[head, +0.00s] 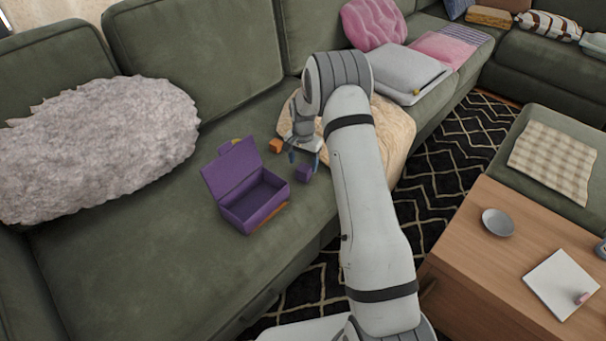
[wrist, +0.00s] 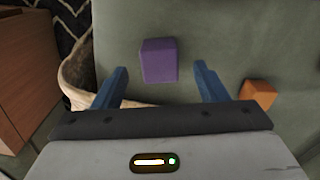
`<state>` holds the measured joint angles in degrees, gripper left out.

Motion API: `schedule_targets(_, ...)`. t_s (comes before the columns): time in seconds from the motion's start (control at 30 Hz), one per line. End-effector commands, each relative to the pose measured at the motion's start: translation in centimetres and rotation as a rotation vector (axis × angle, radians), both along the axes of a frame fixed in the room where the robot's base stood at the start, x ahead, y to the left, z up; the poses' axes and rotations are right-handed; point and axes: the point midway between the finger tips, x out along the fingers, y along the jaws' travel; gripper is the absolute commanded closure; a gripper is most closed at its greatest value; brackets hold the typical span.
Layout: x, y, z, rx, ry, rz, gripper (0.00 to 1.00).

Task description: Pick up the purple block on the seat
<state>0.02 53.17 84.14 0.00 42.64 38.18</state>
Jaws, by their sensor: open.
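The purple block (head: 304,173) lies on the green sofa seat (head: 165,240), just right of an open purple box. In the wrist view the purple block (wrist: 159,61) lies on the seat, centred a little beyond and between my two blue fingertips. My gripper (head: 305,157) is above the seat close to the block; its fingers also show in the wrist view (wrist: 160,78). The fingers are apart with nothing between them. Whether they reach down to the block's height I cannot tell.
An open purple box (head: 242,214) with its lid raised stands left of the block. An orange block (head: 275,146) lies near; it also shows in the wrist view (wrist: 258,95). A cream blanket (head: 395,125) lies behind my arm. A wooden table (head: 480,240) stands right.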

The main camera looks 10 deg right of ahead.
Motion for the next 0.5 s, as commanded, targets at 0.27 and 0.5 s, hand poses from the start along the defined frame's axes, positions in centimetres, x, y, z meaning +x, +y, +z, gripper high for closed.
schedule_targets(0.27, 0.1, -0.3, -4.1, 0.0, 0.002, -0.002, 0.34)
schedule_targets(0.5, 0.2, -0.3, -4.4, 0.0, 0.0, -0.002, 0.34)
